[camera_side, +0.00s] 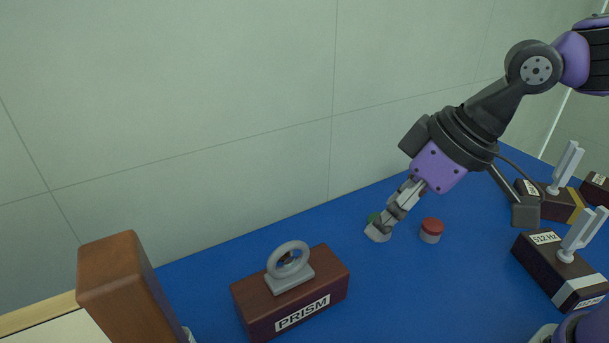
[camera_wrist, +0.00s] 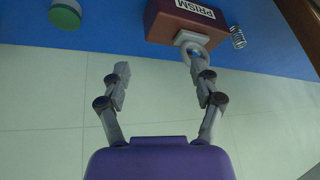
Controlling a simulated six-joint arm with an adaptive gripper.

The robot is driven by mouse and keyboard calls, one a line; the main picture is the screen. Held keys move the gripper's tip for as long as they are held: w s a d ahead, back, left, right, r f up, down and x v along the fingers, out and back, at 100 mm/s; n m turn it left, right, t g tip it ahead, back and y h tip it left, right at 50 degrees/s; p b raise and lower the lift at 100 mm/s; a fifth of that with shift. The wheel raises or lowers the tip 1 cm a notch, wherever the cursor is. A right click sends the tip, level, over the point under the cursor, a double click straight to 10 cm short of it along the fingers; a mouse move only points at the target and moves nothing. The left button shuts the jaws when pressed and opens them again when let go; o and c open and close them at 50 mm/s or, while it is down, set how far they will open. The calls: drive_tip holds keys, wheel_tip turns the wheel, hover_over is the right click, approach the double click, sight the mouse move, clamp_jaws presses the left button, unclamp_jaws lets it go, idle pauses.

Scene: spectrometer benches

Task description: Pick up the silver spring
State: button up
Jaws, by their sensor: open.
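The silver spring (camera_wrist: 238,37) shows in the wrist view as a small coil on the blue surface, just right of the box labelled PRISM. I cannot clearly make it out in the side view. My gripper (camera_side: 380,228) is low over the blue bench, to the right of the PRISM box in the side view. In the wrist view my gripper (camera_wrist: 165,73) has its two fingers spread apart with nothing between them. The spring lies beyond and to the right of the right fingertip there.
The PRISM box (camera_side: 290,302) carries a grey ring on a stand (camera_side: 289,270). A wooden block (camera_side: 120,285) rises at the left. A red-topped cylinder (camera_side: 431,231) stands near my gripper, and a green-topped one (camera_wrist: 66,14) shows too. Tuning-fork boxes (camera_side: 555,263) stand at right.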

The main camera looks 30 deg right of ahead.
drive_tip(key=a+f+n+g+y, duration=0.1)
drive_tip(key=a+f+n+g, duration=0.2)
drive_tip(key=a, duration=0.9)
drive_tip(key=m+t+h, duration=0.1)
drive_tip(key=m+t, duration=0.3)
drive_tip(key=m, duration=0.1)
approach(182, 336)
drive_tip(key=x, duration=0.4)
drive_tip(key=shift+f, duration=0.3)
drive_tip(key=shift+w+a+f+t, duration=0.3)
drive_tip(key=shift+w+a+f, duration=0.05)
drive_tip(key=shift+f, duration=0.3)
drive_tip(key=x, duration=0.6)
drive_tip(key=shift+w+f, duration=0.1)
drive_tip(key=c, duration=1.1)
